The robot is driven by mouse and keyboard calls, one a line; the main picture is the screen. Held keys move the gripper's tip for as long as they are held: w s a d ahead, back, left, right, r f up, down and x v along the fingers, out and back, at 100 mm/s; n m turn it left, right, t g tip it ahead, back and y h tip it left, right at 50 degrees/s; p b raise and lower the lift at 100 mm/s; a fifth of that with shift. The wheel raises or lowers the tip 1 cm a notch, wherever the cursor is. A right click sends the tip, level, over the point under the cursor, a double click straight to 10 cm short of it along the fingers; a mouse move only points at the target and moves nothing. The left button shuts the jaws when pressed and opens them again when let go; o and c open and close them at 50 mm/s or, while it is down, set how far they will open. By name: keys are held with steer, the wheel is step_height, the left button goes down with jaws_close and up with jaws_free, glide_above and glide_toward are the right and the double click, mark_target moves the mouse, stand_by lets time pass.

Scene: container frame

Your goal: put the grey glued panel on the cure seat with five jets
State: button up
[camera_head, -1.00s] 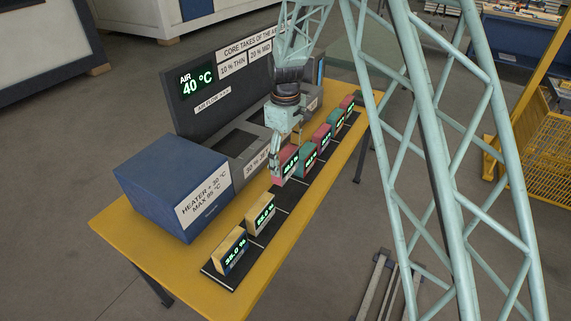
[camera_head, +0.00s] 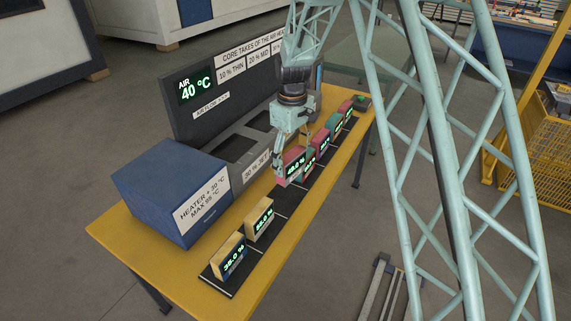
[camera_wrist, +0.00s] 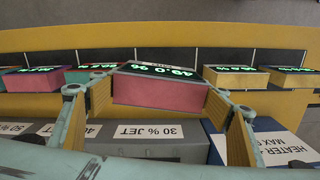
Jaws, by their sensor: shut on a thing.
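My gripper (camera_wrist: 158,100) is shut on a red block (camera_wrist: 160,92) with a green-lit readout near 49.0 % on a dark face. One finger is on each side of it. The block looks larger than its neighbours in the wrist view; I cannot tell whether it is clear of the black strip (camera_wrist: 165,54). In the head view my gripper (camera_head: 287,172) holds the red block (camera_head: 293,168) at the strip's middle. I cannot make out a grey glued panel or a cure seat with five jets.
Yellow blocks (camera_head: 259,219) (camera_head: 228,256) stand on the near strip; teal and red blocks (camera_head: 333,122) stand beyond. A blue heater box (camera_head: 165,190) and a dark board (camera_head: 215,100) flank the strip on the yellow table (camera_head: 120,235). Open takes (camera_head: 236,148) lie before the board.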

steer(key=d+r+m+b, duration=0.1)
steer(key=d+r+m, duration=0.4)
steer(key=d, duration=0.5)
steer(key=d+r+m+b, duration=0.2)
steer(key=d+r+m, duration=0.2)
steer(key=d+m, duration=0.5)
steer(key=shift+w+d+r, duration=0.35)
steer(key=shift+w+d, duration=0.1)
steer(key=shift+d, duration=0.2)
steer(key=shift+w, duration=0.2)
